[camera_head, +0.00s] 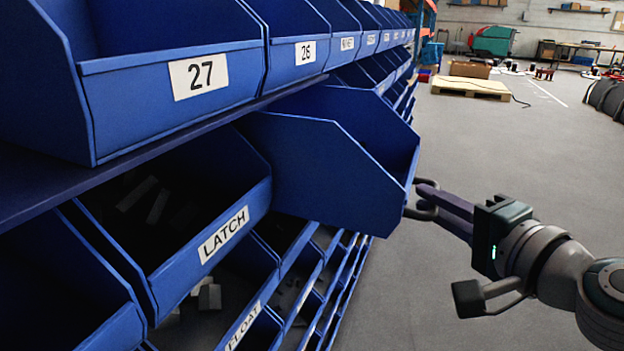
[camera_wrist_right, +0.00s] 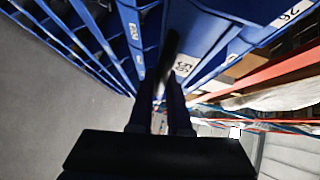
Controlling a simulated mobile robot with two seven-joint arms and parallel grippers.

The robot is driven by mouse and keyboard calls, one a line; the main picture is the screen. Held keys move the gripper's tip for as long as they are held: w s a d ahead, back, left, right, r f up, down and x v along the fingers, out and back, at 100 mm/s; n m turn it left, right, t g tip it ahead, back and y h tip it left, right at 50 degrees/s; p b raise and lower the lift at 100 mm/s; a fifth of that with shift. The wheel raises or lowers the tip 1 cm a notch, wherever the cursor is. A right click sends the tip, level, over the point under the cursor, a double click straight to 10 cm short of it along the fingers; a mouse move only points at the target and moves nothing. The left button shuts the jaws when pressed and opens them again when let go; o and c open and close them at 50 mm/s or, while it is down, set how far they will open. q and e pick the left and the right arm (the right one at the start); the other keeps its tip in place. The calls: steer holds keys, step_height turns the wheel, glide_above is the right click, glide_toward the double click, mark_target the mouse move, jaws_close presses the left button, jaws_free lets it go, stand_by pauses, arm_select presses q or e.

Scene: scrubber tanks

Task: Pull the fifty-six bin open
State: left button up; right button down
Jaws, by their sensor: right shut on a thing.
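The fifty-six bin (camera_head: 325,165) is a blue open-topped bin in the second row in the head view. It sticks out from the rack well past its neighbours, and its front label is turned away there. In the right wrist view a white label reading 56 (camera_wrist_right: 185,65) shows on its front. My right gripper (camera_head: 424,203) is at the bin's front, shut on its dark handle (camera_head: 421,212). In the right wrist view the dark fingers (camera_wrist_right: 161,95) reach to the handle, and the grip is in shadow. My left gripper is not in view.
Bins 27 (camera_head: 198,75) and 26 (camera_head: 305,52) sit in the row above. The LATCH bin (camera_head: 222,235) is left of the pulled-out bin, with grey pieces inside. Lower bins include FLOAT (camera_head: 245,325). The grey floor (camera_head: 500,150) to the right is open, with a pallet (camera_head: 470,88) farther back.

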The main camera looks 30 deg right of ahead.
steer(key=shift+w, duration=0.1)
steer(key=c, duration=1.2)
jaws_free()
steer(key=shift+a, duration=0.1)
steer(key=shift+o, duration=0.2)
steer(key=s+r, duration=0.1)
steer(key=s, duration=0.8)
steer(key=shift+s+a+r, duration=0.25)
steer(key=shift+s+a, duration=0.1)
steer(key=shift+a, duration=0.1)
